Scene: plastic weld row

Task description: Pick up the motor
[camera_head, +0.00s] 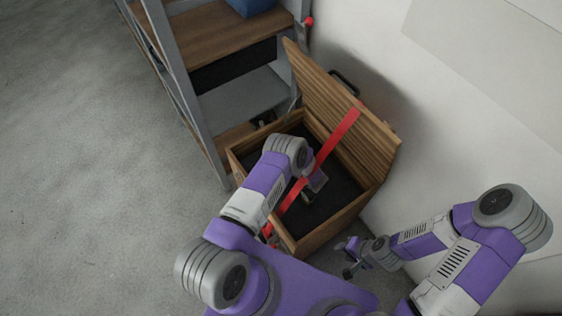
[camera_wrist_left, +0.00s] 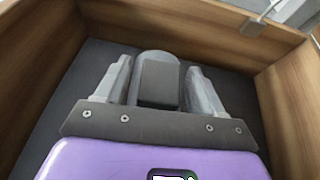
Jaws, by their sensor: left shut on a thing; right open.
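The motor (camera_wrist_left: 158,82) is a grey rounded body with a dark flat block on it. It lies between the two fingers of my left gripper (camera_wrist_left: 160,92) in the left wrist view, and the fingers are shut on it. In the head view my left arm reaches down into the open wooden box (camera_head: 332,229), and its forearm hides most of the gripper and the motor. I cannot tell whether the motor touches the box floor. My right gripper (camera_head: 350,258) is open and empty, outside the box near its front right corner.
The box's hinged lid (camera_head: 355,138) stands open and leans toward the wall. A red strap (camera_head: 337,134) runs from the lid across the box opening. A metal shelf unit (camera_head: 183,85) with a blue bin (camera_head: 250,6) stands behind. The floor at left is clear.

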